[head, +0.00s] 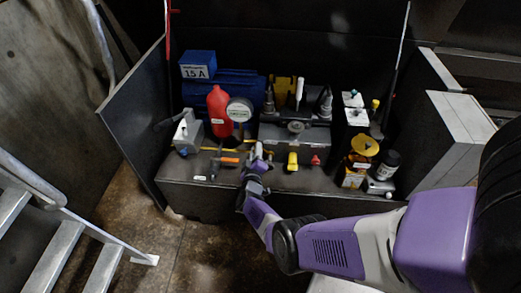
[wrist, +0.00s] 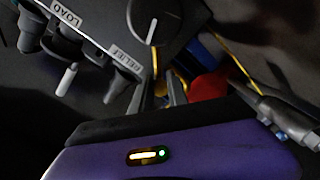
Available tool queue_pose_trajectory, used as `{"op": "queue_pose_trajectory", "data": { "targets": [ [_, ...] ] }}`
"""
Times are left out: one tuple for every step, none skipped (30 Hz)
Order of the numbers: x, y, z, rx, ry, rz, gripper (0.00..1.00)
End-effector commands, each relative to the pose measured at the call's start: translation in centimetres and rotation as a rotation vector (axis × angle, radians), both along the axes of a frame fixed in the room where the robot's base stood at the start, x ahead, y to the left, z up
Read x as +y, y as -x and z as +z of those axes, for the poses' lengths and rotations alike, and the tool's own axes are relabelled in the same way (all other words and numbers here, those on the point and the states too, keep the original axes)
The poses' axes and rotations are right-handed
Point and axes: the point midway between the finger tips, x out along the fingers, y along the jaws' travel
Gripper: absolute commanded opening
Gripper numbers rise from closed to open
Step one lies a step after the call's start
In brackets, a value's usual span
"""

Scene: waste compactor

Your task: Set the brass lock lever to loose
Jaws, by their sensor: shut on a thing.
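My gripper (head: 258,160) is low at the front of the machine bench, left of the yellow handle. In the wrist view its two grey fingers (wrist: 160,92) are close together, with a small brass-coloured piece (wrist: 161,88) between them. I take this piece for the brass lock lever, gripped by the fingers. Most of it is hidden by the fingers, and its setting cannot be read. A round dark knob (wrist: 153,20) with a white pointer line is just beyond the fingers. A label reading RELIEF (wrist: 124,58) is to their left.
A yellow handle (head: 292,161) and a red knob (head: 315,160) are right of my gripper. An orange handle (head: 230,160) is to its left. A red bottle (head: 218,108) and a round gauge (head: 240,109) stand behind. Dark side panels (head: 135,122) bound the bench.

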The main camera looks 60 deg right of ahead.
Motion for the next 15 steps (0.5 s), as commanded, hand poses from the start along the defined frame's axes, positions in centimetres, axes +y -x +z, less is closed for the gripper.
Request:
{"op": "queue_pose_trajectory", "data": {
  "targets": [
    [0.2, -0.4, -0.6, 0.041, 0.015, 0.002, 0.00],
    [0.3, -0.5, -0.8, 0.068, 0.025, 0.003, 0.00],
    [0.3, -0.6, -1.1, 0.103, 0.039, 0.002, 0.00],
    [0.4, -0.8, -1.3, 0.129, 0.050, 0.002, 0.00],
    [0.4, -0.9, -1.5, 0.156, 0.062, 0.003, 0.00],
    [0.5, -1.0, -1.7, 0.190, 0.076, 0.002, 0.00],
    [0.5, -1.1, -1.9, 0.215, 0.087, 0.001, 0.00],
    [0.6, -1.2, -2.1, 0.241, 0.097, 0.001, 0.00],
    [0.6, -1.3, -2.4, 0.275, 0.111, 0.002, 0.00],
    [0.7, -1.4, -2.6, 0.300, 0.122, 0.003, 0.00],
    [0.7, -1.5, -2.7, 0.324, 0.132, 0.002, 0.00],
    [0.7, -1.6, -2.9, 0.355, 0.144, 0.001, 0.00],
    [0.7, -1.6, -3.1, 0.378, 0.154, 0.001, 0.00],
    [0.8, -1.7, -3.3, 0.401, 0.164, 0.002, 0.00],
    [0.8, -1.7, -3.5, 0.430, 0.176, 0.002, 0.00]
  ]
}}
